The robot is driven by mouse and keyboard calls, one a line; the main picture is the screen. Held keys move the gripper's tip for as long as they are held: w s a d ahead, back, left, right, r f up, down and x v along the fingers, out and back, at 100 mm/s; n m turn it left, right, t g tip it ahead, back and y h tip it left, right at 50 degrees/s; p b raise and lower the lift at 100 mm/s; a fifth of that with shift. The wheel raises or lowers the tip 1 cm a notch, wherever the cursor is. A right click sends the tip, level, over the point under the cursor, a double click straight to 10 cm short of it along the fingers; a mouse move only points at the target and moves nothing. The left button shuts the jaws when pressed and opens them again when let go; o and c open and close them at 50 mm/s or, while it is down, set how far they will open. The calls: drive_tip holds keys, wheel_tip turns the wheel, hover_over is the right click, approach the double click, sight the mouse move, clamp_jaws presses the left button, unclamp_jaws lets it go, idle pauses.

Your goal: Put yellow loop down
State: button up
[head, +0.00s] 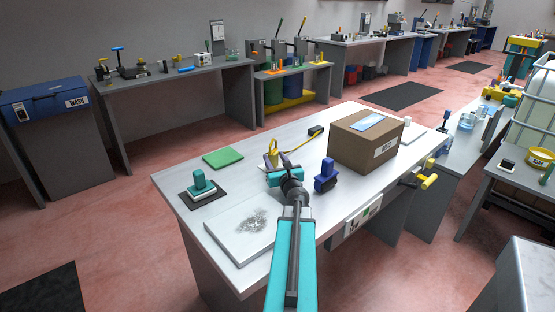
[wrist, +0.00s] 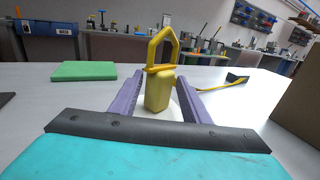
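The yellow loop (wrist: 163,48) stands upright in the wrist view, an angular open ring on top of a yellow block (wrist: 158,92). In the head view the yellow loop (head: 271,147) stands near the middle of the white table, beyond my arm. My gripper (wrist: 160,78) has its two purple fingers on either side of the yellow block, below the loop. Narrow gaps show beside the block, so the fingers look open; contact at the tips is hard to judge.
A green pad (head: 223,158) lies left of the loop. A yellow cord leads right to a small black piece (head: 315,131). A blue stamp-like tool (head: 326,176) and a cardboard box (head: 367,142) stand to the right. A teal-handled tool (head: 202,187) stands at left.

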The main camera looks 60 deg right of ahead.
sight(275, 158)
drive_tip(key=shift+o, duration=0.4)
drive_tip(key=shift+r, duration=0.2)
drive_tip(key=shift+v, duration=2.8)
drive_tip(key=shift+d+p, duration=0.2)
drive_tip(key=shift+p, duration=0.75)
drive_tip(key=p+v, duration=0.2)
drive_tip(key=p, duration=0.4)
drive_tip(key=shift+w+a+p, duration=0.1)
drive_tip(key=shift+a+p, duration=0.05)
drive_tip(key=shift+p, duration=0.2)
drive_tip(key=p+v, duration=0.1)
drive_tip(key=p, duration=0.4)
drive_tip(key=shift+s+a+r, duration=0.1)
drive_tip(key=shift+s+a, duration=0.05)
drive_tip(key=shift+s, duration=0.1)
drive_tip(key=shift+p+v, duration=0.9)
drive_tip(key=shift+v, duration=0.1)
drive_tip(key=shift+s+f, duration=0.3)
drive_tip(key=shift+a, duration=0.1)
